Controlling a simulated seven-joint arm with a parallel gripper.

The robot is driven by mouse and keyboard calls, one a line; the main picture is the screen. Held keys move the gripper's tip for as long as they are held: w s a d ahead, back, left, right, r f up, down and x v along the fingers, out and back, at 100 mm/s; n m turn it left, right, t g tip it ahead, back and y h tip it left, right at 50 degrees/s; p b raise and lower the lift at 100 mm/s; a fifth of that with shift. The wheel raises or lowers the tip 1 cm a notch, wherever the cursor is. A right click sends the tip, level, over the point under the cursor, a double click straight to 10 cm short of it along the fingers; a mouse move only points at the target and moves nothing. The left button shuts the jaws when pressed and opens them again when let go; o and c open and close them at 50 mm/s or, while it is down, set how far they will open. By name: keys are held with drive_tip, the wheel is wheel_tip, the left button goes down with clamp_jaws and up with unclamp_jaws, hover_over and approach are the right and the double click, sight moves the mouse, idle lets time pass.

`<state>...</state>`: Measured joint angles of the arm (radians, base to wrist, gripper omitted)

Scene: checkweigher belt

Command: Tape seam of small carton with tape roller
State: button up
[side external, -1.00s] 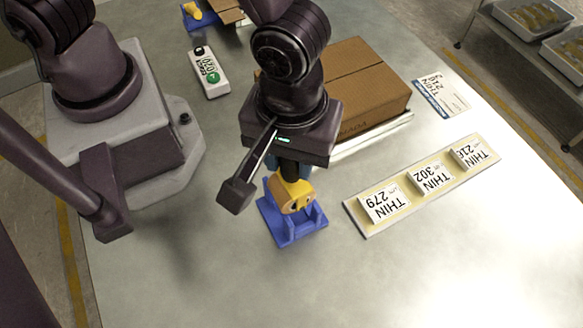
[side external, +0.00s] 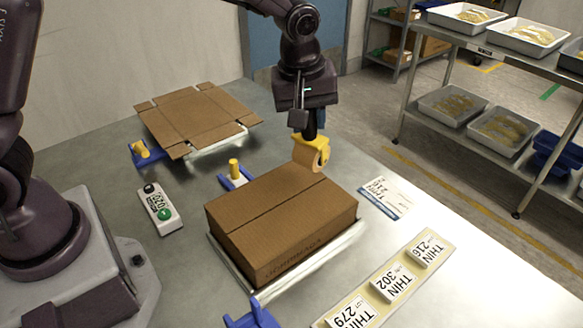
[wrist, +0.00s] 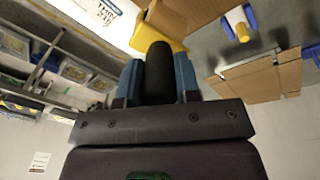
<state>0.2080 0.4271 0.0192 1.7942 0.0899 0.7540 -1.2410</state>
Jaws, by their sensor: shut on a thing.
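A closed brown carton (side external: 275,225) sits on a white plate (side external: 330,248), its top seam running from near left to far right. My gripper (side external: 308,128) is shut on the black handle of the yellow tape roller (side external: 306,148), whose tan tape roll (side external: 316,160) is at the carton's far edge, by the seam's end. I cannot tell if the roll touches the cardboard. In the wrist view, my blue-padded fingers (wrist: 158,85) clasp the black handle, and a corner of the yellow body (wrist: 140,38) shows. The blue cradle (side external: 250,316), partly cut off at the bottom, looks empty.
A flat opened carton (side external: 195,115) lies behind on another plate. Yellow-knobbed blue clamps (side external: 235,175), a controller with a green button (side external: 162,208), a label card (side external: 385,197) and a strip of numbered blocks (side external: 390,285) surround the carton. Tray shelves (side external: 480,80) stand right.

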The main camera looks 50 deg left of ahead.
sight(312, 142)
drive_tip(key=shift+w+a+r+m, duration=0.1)
drive_tip(key=shift+w+r+m, duration=0.5)
drive_tip(key=shift+w+m, duration=0.25)
drive_tip(key=shift+m+t, duration=0.35)
drive_tip(key=shift+t, duration=0.05)
drive_tip(key=shift+f, duration=3.1)
drive_tip(key=shift+f, duration=0.45)
drive_tip(key=shift+s, duration=0.1)
